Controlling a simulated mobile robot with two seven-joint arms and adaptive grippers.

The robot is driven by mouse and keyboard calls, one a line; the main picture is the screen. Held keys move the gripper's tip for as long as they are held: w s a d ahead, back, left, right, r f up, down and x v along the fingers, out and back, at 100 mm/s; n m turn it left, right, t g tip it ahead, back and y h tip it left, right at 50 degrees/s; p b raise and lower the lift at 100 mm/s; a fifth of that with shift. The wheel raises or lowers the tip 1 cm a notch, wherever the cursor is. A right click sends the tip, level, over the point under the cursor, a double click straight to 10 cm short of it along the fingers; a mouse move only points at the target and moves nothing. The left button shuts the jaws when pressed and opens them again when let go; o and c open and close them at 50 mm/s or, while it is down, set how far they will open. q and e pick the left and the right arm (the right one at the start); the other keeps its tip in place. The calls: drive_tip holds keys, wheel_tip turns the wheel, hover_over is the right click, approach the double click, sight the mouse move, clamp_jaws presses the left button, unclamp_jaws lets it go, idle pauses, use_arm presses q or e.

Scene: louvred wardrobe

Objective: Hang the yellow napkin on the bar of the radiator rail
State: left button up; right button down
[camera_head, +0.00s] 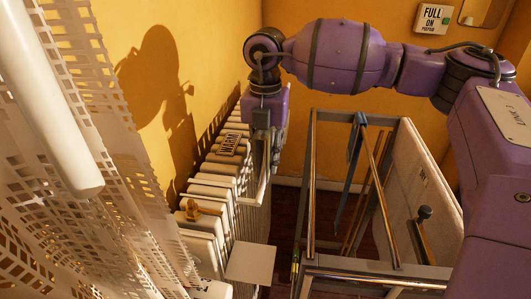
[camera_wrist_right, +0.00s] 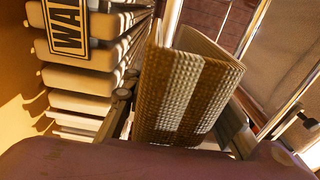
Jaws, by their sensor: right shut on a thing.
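The napkin (camera_wrist_right: 152,97) shows in the right wrist view as a woven, golden-brown cloth with a pale stripe, folded into two layers. My right gripper (camera_wrist_right: 180,118) is shut on it, with the layers spreading away from the wrist. In the head view my right gripper (camera_head: 268,150) points down beside the front of the white radiator (camera_head: 207,188). The napkin is not clear in that view. A pale rail (camera_head: 263,186) runs along the radiator's front, close to the gripper. I cannot tell whether the napkin touches it. My left gripper is not in view.
A white perforated curtain (camera_head: 110,170) fills the left; a pale square panel (camera_head: 250,263) lies in front.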

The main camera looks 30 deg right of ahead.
drive_tip(key=shift+f, duration=1.65)
drive_tip(key=shift+f+b, duration=0.3)
drive_tip(key=shift+f, duration=0.5)
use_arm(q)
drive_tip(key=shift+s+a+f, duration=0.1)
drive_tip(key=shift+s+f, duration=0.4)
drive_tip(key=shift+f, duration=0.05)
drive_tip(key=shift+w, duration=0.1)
use_arm(e)
drive_tip(key=shift+f, duration=0.1)
drive_tip(key=shift+f, duration=1)
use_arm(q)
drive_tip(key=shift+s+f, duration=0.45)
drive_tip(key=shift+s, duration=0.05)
use_arm(e)
drive_tip(key=shift+f, duration=1)
